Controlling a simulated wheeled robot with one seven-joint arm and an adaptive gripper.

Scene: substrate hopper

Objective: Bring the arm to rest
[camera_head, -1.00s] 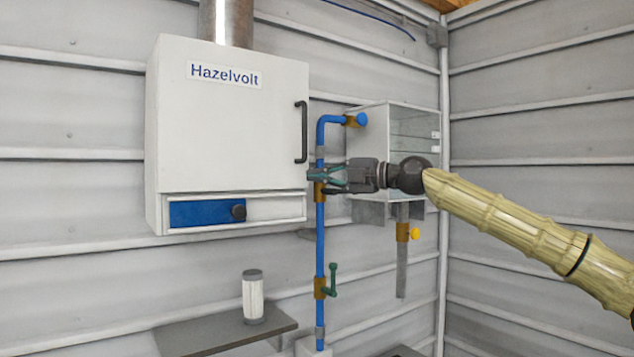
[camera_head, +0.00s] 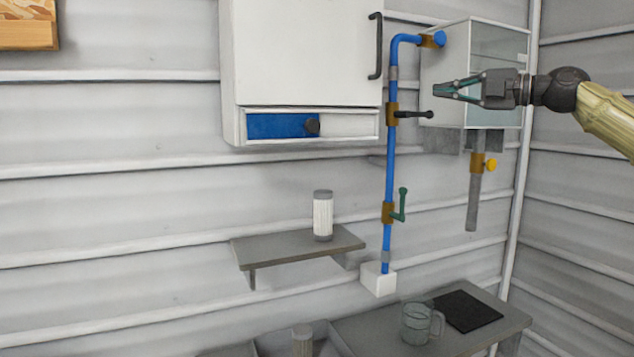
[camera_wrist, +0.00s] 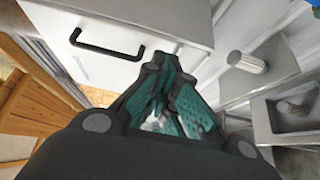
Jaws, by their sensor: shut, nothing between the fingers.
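My gripper (camera_head: 440,90) is at the upper right in the head view, its fingers pointing left. It is shut and empty, in front of the glass-fronted box (camera_head: 455,50). My arm runs from it to the right edge. In the wrist view the teal fingers of my gripper (camera_wrist: 165,115) come together, with a white cabinet (camera_wrist: 150,15) beyond them.
A blue pipe (camera_head: 390,160) with a black-handled valve (camera_head: 412,114) and a green-handled valve (camera_head: 400,205) runs below and left of my gripper. A filter cartridge (camera_head: 323,215) stands on a small shelf (camera_head: 270,250). A glass jug (camera_head: 417,323) stands on the lower bench (camera_head: 375,335).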

